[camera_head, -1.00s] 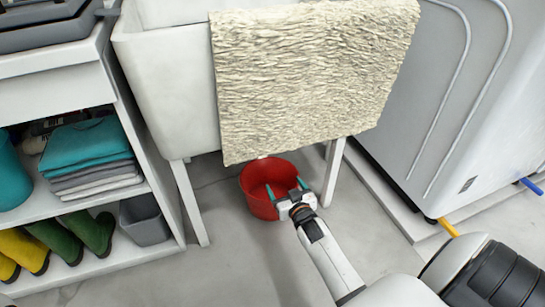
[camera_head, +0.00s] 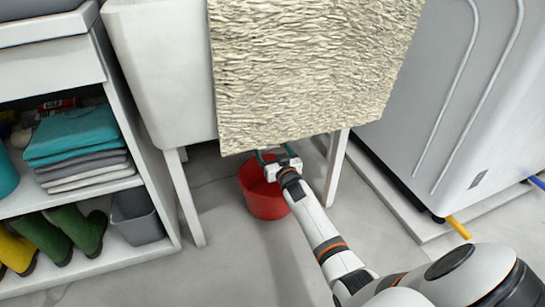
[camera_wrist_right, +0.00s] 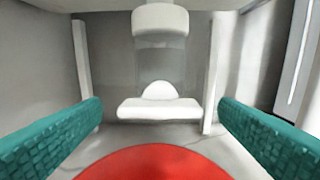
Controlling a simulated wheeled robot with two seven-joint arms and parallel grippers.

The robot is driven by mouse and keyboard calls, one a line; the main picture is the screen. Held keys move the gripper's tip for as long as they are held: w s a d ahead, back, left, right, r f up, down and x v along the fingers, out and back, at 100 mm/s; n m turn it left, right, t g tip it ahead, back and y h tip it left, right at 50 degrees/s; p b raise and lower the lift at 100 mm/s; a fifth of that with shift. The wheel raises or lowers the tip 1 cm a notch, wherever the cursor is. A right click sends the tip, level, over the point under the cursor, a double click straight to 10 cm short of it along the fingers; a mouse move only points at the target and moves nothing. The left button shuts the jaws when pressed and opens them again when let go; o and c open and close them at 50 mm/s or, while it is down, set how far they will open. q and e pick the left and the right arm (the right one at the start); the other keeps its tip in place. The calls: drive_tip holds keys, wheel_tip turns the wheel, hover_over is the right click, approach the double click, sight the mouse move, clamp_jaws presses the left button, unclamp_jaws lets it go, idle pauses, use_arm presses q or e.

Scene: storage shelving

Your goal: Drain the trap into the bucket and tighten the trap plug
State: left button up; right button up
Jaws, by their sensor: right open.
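In the head view a red bucket (camera_head: 262,200) stands on the floor under the white sink (camera_head: 160,75); its rim also shows low in the right wrist view (camera_wrist_right: 160,165). My right gripper (camera_head: 275,154) is above the bucket, under the hanging towel's lower edge. Its green fingers are open and empty. In the right wrist view a white trap (camera_wrist_right: 160,20) hangs from the sink, with a translucent grey section below. A wide white piece with a rounded middle, apparently the trap plug (camera_wrist_right: 158,108), is at its bottom, ahead between the fingers and not touched. Towel hides the trap in the head view.
A textured cream towel (camera_head: 310,70) hangs over the sink's front. White sink legs (camera_head: 336,168) stand either side of the bucket. A shelf (camera_head: 120,185) with folded cloths and boots is at left, a white appliance (camera_head: 450,110) at right. The front floor is clear.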

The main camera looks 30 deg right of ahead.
drive_tip(key=shift+w+d, duration=0.15)
drive_tip(key=shift+w, duration=0.3)
drive_tip(key=shift+c, duration=0.2)
drive_tip(key=c, duration=0.9)
drive_tip(key=shift+c, duration=0.2)
